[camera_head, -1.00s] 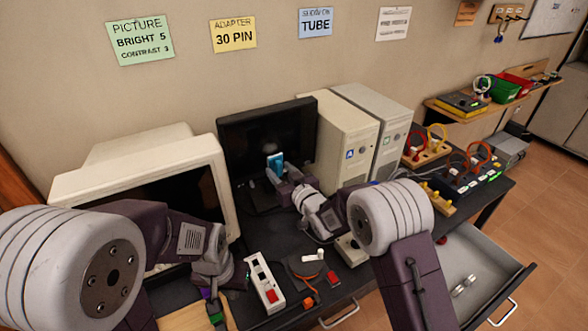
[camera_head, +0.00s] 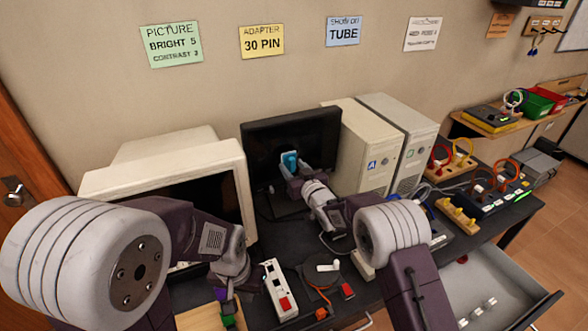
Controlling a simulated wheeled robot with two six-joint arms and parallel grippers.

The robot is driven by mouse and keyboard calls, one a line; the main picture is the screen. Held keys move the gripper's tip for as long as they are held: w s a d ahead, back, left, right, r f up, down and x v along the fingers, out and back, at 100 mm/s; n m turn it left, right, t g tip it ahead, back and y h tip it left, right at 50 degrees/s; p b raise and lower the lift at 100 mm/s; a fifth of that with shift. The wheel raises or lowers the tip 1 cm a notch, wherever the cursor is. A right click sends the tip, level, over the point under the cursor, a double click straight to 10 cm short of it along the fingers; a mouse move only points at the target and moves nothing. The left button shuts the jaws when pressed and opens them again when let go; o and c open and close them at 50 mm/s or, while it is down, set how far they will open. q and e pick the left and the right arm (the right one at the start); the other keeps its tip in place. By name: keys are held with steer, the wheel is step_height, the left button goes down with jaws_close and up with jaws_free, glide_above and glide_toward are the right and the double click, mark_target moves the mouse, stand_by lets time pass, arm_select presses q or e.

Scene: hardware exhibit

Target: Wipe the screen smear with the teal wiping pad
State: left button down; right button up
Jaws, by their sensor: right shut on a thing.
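The teal wiping pad (camera_head: 290,158) is held upright in my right gripper (camera_head: 291,170), which is shut on it. The pad is in front of the black flat screen (camera_head: 262,143) at the middle of the desk. I cannot tell whether it touches the glass. No smear shows clearly on the screen now; the pad and gripper hide part of the glass. My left gripper (camera_head: 226,296) is low at the front left, near small purple and green items. I cannot tell whether its jaws are open.
A beige CRT monitor (camera_head: 110,182) stands left of the screen, and beige computer towers (camera_head: 358,152) stand close on its right. A white power strip (camera_head: 280,290) and small parts lie in front. An open drawer (camera_head: 490,285) juts out at lower right.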

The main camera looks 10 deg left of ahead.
steer(key=shift+b+x, duration=0.3)
steer(key=shift+x, duration=0.75)
steer(key=shift+r, duration=0.15)
steer(key=shift+w+d+b, duration=0.25)
steer(key=shift+d+b, duration=0.05)
steer(key=shift+b, duration=0.75)
steer(key=shift+s+a, duration=0.3)
stand_by(0.4)
